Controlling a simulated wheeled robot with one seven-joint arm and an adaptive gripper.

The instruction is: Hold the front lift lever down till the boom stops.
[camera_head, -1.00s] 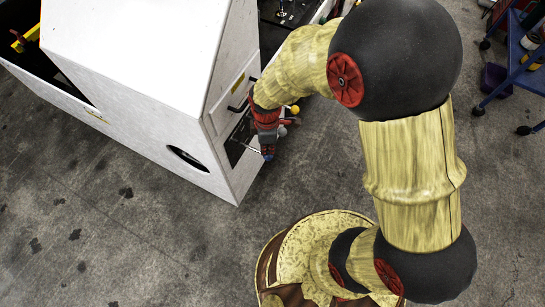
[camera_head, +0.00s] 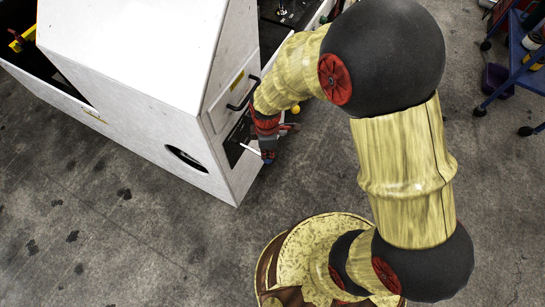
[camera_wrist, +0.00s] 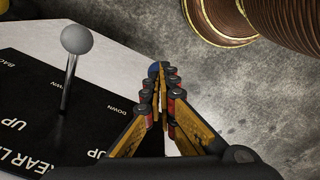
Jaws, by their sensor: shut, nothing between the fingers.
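My gripper (camera_wrist: 158,75) is shut and empty, its fingertips together past the edge of the black control panel (camera_wrist: 35,95). In the head view my gripper (camera_head: 267,157) points down beside the white machine's side. A lever with a grey ball knob (camera_wrist: 76,40) stands up from the panel, left of my fingers and apart from them. The panel carries the words UP, DOWN and a cut-off REAR LI. I cannot read which label belongs to this lever, and no front lift label shows. The boom cannot be made out.
The white machine body (camera_head: 140,60) fills the left, with a black handle (camera_head: 243,93) near my wrist. A small yellow ball (camera_head: 295,109) shows beside my arm. A blue cart (camera_head: 515,75) stands at the right. Concrete floor below is open.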

